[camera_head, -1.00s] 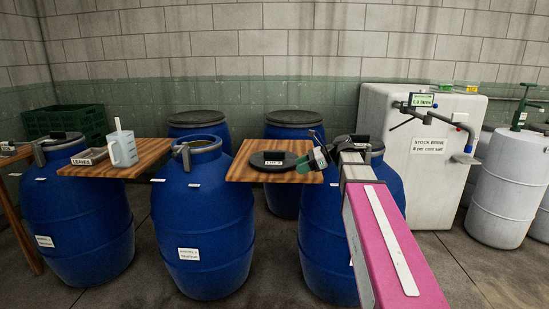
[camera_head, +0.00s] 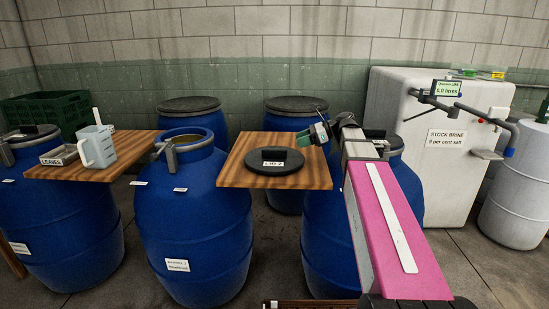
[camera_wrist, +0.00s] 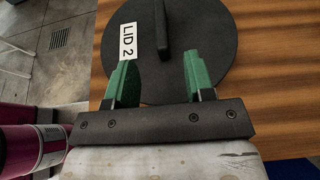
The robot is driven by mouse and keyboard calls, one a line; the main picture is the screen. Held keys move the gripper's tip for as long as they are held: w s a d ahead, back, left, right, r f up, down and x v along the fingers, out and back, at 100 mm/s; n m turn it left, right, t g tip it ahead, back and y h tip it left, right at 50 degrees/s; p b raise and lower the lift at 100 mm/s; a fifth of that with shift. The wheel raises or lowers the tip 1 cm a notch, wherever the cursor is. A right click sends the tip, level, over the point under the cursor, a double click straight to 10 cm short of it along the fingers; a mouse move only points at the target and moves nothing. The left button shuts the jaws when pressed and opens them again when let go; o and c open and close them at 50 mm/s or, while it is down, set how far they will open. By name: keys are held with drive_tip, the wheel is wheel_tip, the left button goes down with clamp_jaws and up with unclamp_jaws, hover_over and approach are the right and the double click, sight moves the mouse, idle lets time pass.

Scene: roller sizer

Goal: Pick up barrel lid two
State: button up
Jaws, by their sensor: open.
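Barrel lid two (camera_head: 275,168) is a flat black disc with a raised bar handle and a white "LID 2" label. It lies on a wooden board (camera_head: 237,175) between two blue barrels. The wrist view shows the lid (camera_wrist: 210,45) and its handle (camera_wrist: 161,28) from above. My gripper (camera_head: 322,133) is just right of the lid in the head view. In the wrist view my gripper (camera_wrist: 155,72) has its green fingers apart over the lid's near edge, with the handle ahead, roughly between their lines. Nothing is between the fingers.
An open blue barrel (camera_head: 193,215) stands left of the board. A jug (camera_head: 97,147) and a leaves tray (camera_head: 59,155) sit on another board. A white stock brine tank (camera_head: 440,150) stands right. Lidded barrels are behind.

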sight(275, 149)
drive_tip(key=x, duration=1)
drive_tip(key=shift+a+f, duration=0.2)
drive_tip(key=shift+a, duration=0.1)
clamp_jaws()
